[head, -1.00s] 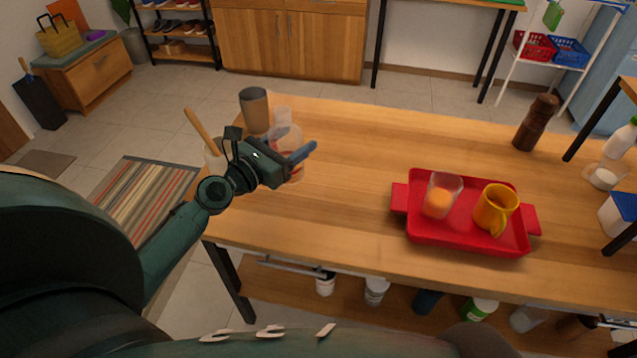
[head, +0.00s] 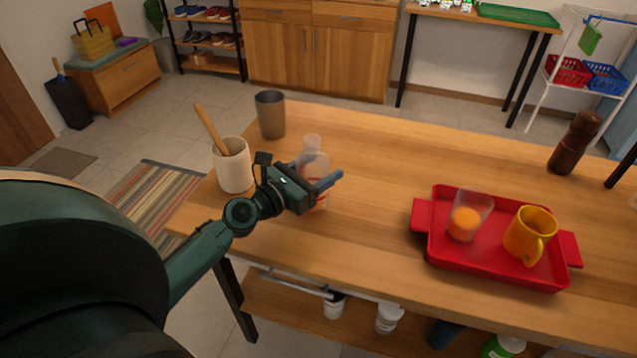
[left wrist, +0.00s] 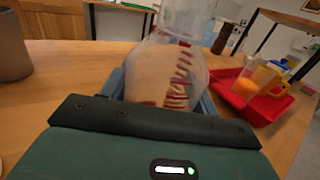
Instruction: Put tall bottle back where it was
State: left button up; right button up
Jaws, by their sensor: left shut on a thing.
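The tall bottle is clear with reddish marks on its side. It shows in the head view (head: 316,163) near the left end of the wooden table and looks upright. My left gripper (head: 322,178) is shut around its body, with one blue finger on each side. In the left wrist view, the bottle (left wrist: 170,70) fills the space between the fingers, and its top runs out of the frame. I cannot tell whether its base touches the table. My right gripper is not in view.
A cream crock (head: 233,170) with a wooden handle and a dark cup (head: 270,115) stand left of the bottle. A red tray (head: 440,240) with a glass and a yellow mug (head: 529,234) lies right. A brown mill (head: 573,145) stands behind. The table's middle is clear.

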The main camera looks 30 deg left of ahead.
pick_arm(q)
notch_tip(320, 180, down, 2)
jog(key=shift+f+b, duration=0.15)
jog(key=shift+b, duration=0.4)
jog(key=o, duration=1.3)
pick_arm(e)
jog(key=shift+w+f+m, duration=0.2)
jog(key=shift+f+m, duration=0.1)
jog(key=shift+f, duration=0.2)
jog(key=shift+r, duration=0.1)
pick_arm(q)
jog(key=shift+s, duration=0.15)
jog(key=b+v, duration=0.1)
jog(key=v, duration=0.5)
jog(key=shift+s+a+f+b, duration=0.1)
jog(key=shift+s+b, duration=0.05)
jog(key=shift+b, duration=0.2)
jog(key=b+v, duration=0.1)
jog(key=v, duration=0.3)
jog(key=shift+s+a+r, duration=0.2)
jog(key=shift+s+r, duration=0.05)
jog(key=shift+s, duration=0.4)
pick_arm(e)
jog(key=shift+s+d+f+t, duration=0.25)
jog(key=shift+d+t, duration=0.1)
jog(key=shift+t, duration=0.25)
